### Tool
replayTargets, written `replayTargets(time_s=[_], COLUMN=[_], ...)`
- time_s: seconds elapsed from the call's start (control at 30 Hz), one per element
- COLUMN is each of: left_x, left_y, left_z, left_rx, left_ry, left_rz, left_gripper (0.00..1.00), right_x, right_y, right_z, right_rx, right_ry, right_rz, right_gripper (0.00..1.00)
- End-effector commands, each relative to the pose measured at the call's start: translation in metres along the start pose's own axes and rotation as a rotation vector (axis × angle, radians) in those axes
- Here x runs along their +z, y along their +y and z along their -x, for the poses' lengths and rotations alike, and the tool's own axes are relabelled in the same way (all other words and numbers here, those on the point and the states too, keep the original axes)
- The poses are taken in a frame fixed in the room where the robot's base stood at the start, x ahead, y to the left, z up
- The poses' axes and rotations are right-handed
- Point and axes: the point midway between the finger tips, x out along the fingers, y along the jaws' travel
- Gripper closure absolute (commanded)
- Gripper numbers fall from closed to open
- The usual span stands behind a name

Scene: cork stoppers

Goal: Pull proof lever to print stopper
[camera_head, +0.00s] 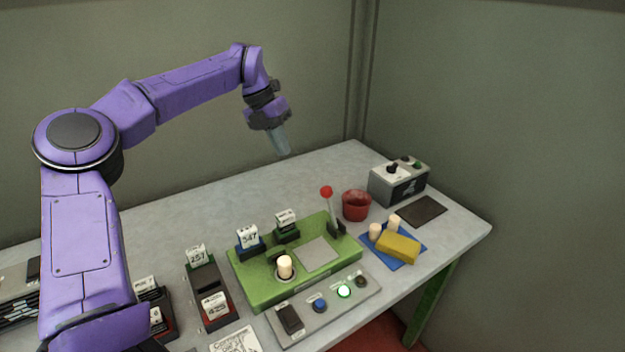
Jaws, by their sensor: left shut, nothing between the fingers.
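A lever with a red ball knob (326,192) stands nearly upright at the right back of the green press base (250,289). A pale cork stopper (285,265) stands upright in a round holder on the front of the base. A square grey plate (316,254) lies beside it. My left gripper (281,147) is shut and empty, pointing down above the back of the table, up and to the left of the knob and apart from it. My right gripper is not in view.
A red cup (356,205) stands right of the lever. A blue mat (409,259) holds a yellow block (398,247) and two pale stoppers. A control panel (367,295) with a lit green button lies in front. A grey box (399,183) stands at the back right. The table's back left is clear.

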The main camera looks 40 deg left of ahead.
Motion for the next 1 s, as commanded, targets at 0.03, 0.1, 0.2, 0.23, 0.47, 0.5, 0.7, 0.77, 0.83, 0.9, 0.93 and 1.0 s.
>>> replayTargets(time_s=[0.03,0.1,0.2,0.23,0.47,0.5,0.7,0.77,0.83,0.9,0.93,1.0], left_x=[0.0,0.001,0.0,0.0,-0.001,-0.001,0.004,0.005,0.006,0.006,0.006,0.006], left_y=[0.0,0.001,0.001,0.001,0.002,0.002,-0.021,-0.026,-0.03,-0.032,-0.033,-0.033], left_z=[-0.003,-0.01,-0.027,-0.032,-0.082,-0.09,-0.109,-0.113,-0.116,-0.117,-0.118,-0.118], left_rx=[0.001,0.002,0.002,0.002,0.002,0.002,0.004,0.004,0.003,0.002,0.002,0.002], left_ry=[0.004,0.006,0.008,0.008,0.007,0.007,0.003,0.004,0.003,0.002,0.002,0.001], left_rz=[0.001,0.001,0.002,0.001,0.004,0.005,0.002,0.003,0.004,0.005,0.005,0.005], left_gripper=[1.0,1.0,1.0,1.0,1.0,1.0,1.0,1.0,1.0,1.0,1.0,1.0], right_x=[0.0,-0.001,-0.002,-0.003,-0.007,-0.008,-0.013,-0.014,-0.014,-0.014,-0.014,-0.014], right_y=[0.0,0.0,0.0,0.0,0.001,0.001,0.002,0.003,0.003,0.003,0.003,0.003], right_z=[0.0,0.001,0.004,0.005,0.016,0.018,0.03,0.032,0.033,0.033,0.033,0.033], right_rx=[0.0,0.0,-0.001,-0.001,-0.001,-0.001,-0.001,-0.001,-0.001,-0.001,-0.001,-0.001], right_ry=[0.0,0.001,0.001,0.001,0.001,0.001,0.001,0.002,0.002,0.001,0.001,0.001], right_rz=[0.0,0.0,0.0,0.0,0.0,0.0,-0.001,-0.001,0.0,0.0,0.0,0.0], right_gripper=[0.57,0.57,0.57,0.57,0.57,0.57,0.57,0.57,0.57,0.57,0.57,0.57])
